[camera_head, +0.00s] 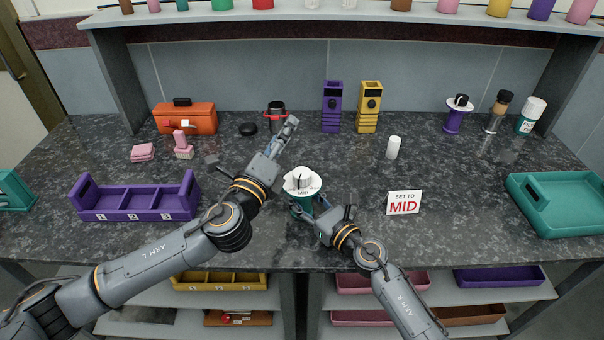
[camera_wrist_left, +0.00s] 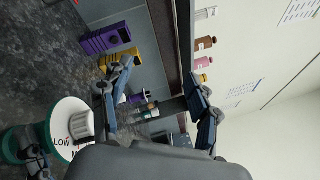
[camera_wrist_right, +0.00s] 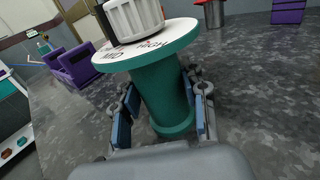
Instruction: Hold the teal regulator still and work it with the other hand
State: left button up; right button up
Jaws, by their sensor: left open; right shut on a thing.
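The teal regulator (camera_head: 303,207) stands upright on the counter, with a white dial plate and a ribbed white knob (camera_head: 301,179) on top. The right wrist view shows its teal body (camera_wrist_right: 164,90) and the labels MID and HIGH; LOW shows in the left wrist view. I cannot tell exactly which label the pointer faces. My right gripper (camera_wrist_right: 163,112) is shut on the body, a finger on each side. My left gripper (camera_head: 284,136) is open and empty, above and behind the regulator, apart from the knob.
A purple three-part tray (camera_head: 135,214) stands at left and a teal tray (camera_head: 560,205) at right. A small white cylinder (camera_head: 393,147), purple (camera_head: 331,107) and yellow (camera_head: 368,107) devices and an orange box (camera_head: 186,118) stand behind.

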pick_arm(q)
jog(key=f+n+g+h, duration=0.1)
jog(key=g+h, duration=0.1)
jog(key=w+f+n+g+h, duration=0.1)
jog(key=f+n+g, duration=0.1)
jog(key=shift+f+h, duration=0.3)
jog(key=shift+h, duration=0.1)
jog(key=s+a+n+g+h, duration=0.1)
jog(key=a+n+g+h, duration=0.3)
jog(key=n, duration=0.3)
jog(key=n+g+h, duration=0.2)
jog(key=n+g, duration=0.1)
jog(key=n, duration=0.2)
send_near(302, 172)
jog(key=x, duration=1)
jog(key=shift+f, duration=0.3)
jog(key=c, duration=1.2)
